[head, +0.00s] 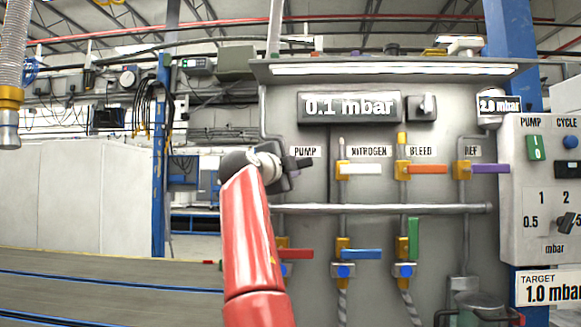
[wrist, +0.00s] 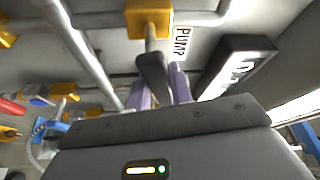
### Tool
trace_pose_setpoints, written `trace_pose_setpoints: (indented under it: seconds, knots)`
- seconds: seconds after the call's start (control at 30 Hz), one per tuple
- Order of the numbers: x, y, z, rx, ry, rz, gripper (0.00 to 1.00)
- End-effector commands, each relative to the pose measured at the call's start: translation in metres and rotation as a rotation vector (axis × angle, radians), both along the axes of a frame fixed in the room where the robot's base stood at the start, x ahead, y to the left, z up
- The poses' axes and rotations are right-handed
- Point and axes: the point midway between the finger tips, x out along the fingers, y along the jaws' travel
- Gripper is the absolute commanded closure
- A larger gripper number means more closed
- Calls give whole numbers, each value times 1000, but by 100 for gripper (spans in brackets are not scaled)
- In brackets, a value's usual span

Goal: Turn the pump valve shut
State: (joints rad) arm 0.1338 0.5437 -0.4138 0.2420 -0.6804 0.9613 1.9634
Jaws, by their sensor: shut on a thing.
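The pump valve shows in the wrist view as a yellow body (wrist: 149,18) with a dark grey handle (wrist: 152,72) reaching toward my gripper (wrist: 160,84). My gripper's two pale purple fingers are on either side of the handle and shut on it. The handle's far end is hidden by the gripper housing. In the head view my gripper (head: 297,164) is at the panel beside the PUMP label (head: 305,151), and my gripper and red arm hide the pump valve's body. The handle's angle to its pipe is hard to tell.
To the right are a white nitrogen handle (head: 362,169), an orange bleed handle (head: 428,170) and a purple REF handle (head: 490,169). Below are a red handle (head: 295,254), a blue handle (head: 361,254) and a green handle (head: 413,238). The display (head: 349,107) reads 0.1 mbar.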

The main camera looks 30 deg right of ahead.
Motion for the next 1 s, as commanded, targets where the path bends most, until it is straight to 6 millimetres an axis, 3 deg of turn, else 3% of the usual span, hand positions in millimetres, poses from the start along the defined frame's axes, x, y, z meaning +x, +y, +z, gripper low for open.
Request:
trace_pose_setpoints:
  seconds: [0.2, 0.23, 0.4, 0.73, 1.0]
  knots:
    - [0, 0, -1, 1, 2, -1, 100]
    - [0, 0, -1, 1, 2, -1, 77]
    - [0, 0, -1, 0, 1, 0, 56]
    - [-2, 4, -2, -1, 1, 1, 56]
    - [-23, 41, -10, -1, 0, 4, 56]
